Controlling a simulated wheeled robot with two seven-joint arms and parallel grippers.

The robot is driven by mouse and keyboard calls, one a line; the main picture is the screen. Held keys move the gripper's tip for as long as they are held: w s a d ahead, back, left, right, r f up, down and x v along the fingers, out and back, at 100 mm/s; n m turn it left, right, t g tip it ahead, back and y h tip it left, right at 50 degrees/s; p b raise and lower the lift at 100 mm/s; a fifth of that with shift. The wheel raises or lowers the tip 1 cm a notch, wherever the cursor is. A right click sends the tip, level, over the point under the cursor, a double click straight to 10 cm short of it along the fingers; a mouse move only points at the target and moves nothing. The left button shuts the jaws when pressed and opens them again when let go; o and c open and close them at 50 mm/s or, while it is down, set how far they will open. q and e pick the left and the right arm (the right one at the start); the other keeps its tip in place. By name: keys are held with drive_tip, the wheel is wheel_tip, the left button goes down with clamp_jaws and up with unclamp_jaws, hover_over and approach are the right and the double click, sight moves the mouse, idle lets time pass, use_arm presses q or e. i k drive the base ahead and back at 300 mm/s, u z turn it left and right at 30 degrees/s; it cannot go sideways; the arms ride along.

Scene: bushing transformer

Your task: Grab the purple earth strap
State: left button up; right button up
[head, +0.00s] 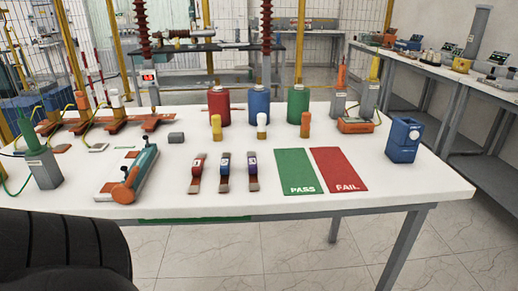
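Three small straps with grey ends and labelled coloured middles lie side by side on the white table (380,205), near its front edge. The left strap (198,172) is red. The middle strap (224,171) and the right strap (252,171) both look blue to purple; at this size I cannot tell surely which is the purple earth strap. All three lie apart from each other, with nothing on top of them. Neither of my grippers is in the head view.
Green PASS (294,170) and red FAIL (340,168) mats lie right of the straps. An orange and teal tool (130,177) lies left. Red (218,103), blue (259,106) and green (298,105) cylinders stand behind. A dark ribbed shape fills the lower left.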

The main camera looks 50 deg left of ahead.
sight(254, 186)
drive_tip(key=u, duration=2.05)
